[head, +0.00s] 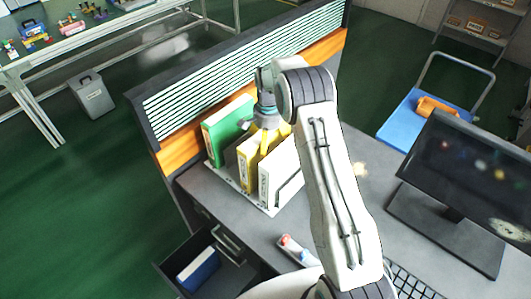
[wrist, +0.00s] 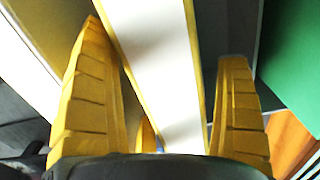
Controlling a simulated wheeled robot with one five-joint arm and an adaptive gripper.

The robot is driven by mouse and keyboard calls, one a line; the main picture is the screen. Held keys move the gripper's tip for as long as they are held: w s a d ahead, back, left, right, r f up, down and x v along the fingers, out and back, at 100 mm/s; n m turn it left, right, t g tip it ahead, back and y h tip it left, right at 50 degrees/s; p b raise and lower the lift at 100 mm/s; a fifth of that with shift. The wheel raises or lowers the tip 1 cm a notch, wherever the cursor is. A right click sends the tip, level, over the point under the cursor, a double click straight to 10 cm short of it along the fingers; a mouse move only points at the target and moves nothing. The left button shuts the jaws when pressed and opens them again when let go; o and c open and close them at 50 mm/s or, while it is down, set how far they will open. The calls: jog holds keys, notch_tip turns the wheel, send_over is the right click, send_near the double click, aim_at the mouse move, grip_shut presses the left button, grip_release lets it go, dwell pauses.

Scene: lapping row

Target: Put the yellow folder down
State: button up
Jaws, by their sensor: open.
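The yellow folder (head: 247,160) stands upright in the grey file rack (head: 228,180) on the desk, between a green folder and a white one. My gripper (head: 264,143) is right above it, pointing down, and partly covers it in the head view. In the wrist view the yellow folder (wrist: 165,80) shows as a long white face with yellow edges between my two yellow fingers (wrist: 165,100).
The green folder (head: 227,125) and white folder (head: 280,170) flank it closely. A striped partition (head: 240,70) rises behind. A monitor (head: 470,170) and keyboard (head: 408,283) are to the right. An open drawer (head: 205,262) with a blue folder juts out below.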

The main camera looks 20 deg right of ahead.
jog(key=shift+f, duration=0.4)
jog(key=shift+c, duration=0.3)
jog(key=shift+r, duration=0.1)
jog(key=c, duration=1.3)
